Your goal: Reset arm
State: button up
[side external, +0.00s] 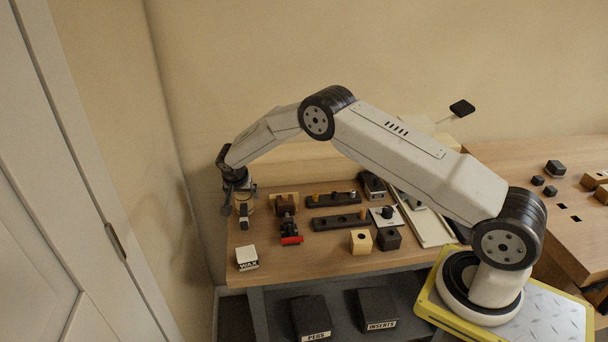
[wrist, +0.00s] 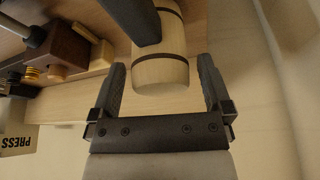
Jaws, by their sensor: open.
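My gripper (side external: 236,208) is at the far left end of the bench (side external: 320,262), pointing down. In the wrist view my gripper (wrist: 161,68) has its two dark fingers wide apart. A pale wooden cylinder with dark bands (wrist: 160,76) shows between and beyond the fingertips, with a gap to each finger. A dark bar (wrist: 133,18) crosses in front of its upper part. In the side view the cylinder (side external: 249,206) is partly hidden behind the gripper. I cannot tell how far the fingertips are above the bench.
A brown block device (side external: 286,204), a red-and-black tool (side external: 290,232) and a WAX block (side external: 247,257) are near the gripper. Dark racks (side external: 340,223), a yellow block (side external: 361,242) and a dark block (side external: 388,239) stand further right. A wall and door are left.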

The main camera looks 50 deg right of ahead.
jog(key=shift+v, duration=3.2)
jog(key=shift+s, duration=0.1)
jog(key=shift+s+a+r, duration=0.15)
jog(key=shift+s+r, duration=0.2)
jog(key=shift+r, duration=0.05)
jog(key=s+a+r+n+y, duration=0.1)
jog(key=s+r+n, duration=0.2)
jog(key=s, duration=0.7)
jog(key=s+a+r+n+y, duration=0.1)
jog(key=s+n, duration=0.3)
jog(key=s, duration=0.7)
jog(key=s+a+r+n+y, duration=0.1)
jog(key=s+a+r+n, duration=0.2)
jog(key=s, duration=0.8)
jog(key=shift+s+r+n+y, duration=0.25)
jog(key=shift+r+n, duration=0.35)
jog(key=shift+r, duration=0.3)
